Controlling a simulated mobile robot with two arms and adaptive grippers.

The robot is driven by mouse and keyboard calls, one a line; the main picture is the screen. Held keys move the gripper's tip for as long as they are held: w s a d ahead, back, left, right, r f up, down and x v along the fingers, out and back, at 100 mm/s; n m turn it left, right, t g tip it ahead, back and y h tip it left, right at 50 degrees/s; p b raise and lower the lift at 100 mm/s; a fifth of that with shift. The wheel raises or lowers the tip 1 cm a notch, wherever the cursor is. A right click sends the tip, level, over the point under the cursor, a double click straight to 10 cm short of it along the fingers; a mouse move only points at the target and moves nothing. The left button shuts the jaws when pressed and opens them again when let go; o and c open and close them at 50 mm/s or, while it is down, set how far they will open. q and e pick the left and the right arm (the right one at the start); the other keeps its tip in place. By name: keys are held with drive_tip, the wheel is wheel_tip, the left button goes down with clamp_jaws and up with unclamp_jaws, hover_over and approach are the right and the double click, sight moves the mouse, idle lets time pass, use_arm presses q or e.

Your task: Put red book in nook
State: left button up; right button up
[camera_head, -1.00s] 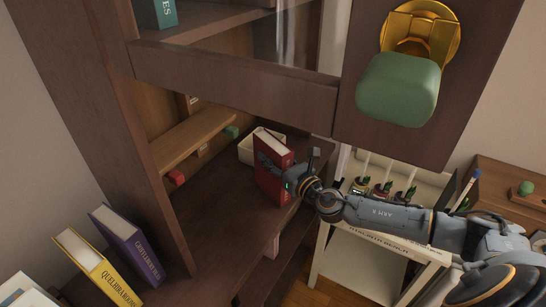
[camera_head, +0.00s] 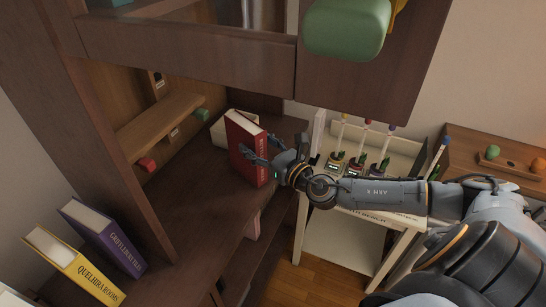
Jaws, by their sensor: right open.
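The red book (camera_head: 241,147) stands upright on the brown desk surface of the cabinet, in the middle of the head view. My right gripper (camera_head: 256,152) is open at the book's right side, its fingers reaching in front of the book's face. I cannot tell whether they touch it. The nook (camera_head: 160,105) appears to be the recess at the back of the cabinet, with a wooden shelf (camera_head: 160,127) across it. My left gripper is not in view.
A cream box (camera_head: 222,127) stands behind the red book. A purple book (camera_head: 103,236) and a yellow book (camera_head: 75,267) stand at the lower left. A white cart (camera_head: 345,240) with bottles is under my right arm.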

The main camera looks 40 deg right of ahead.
drive_tip(key=s, duration=0.4)
drive_tip(key=s+d+b, duration=0.1)
drive_tip(key=s, duration=0.2)
drive_tip(key=shift+s, duration=0.1)
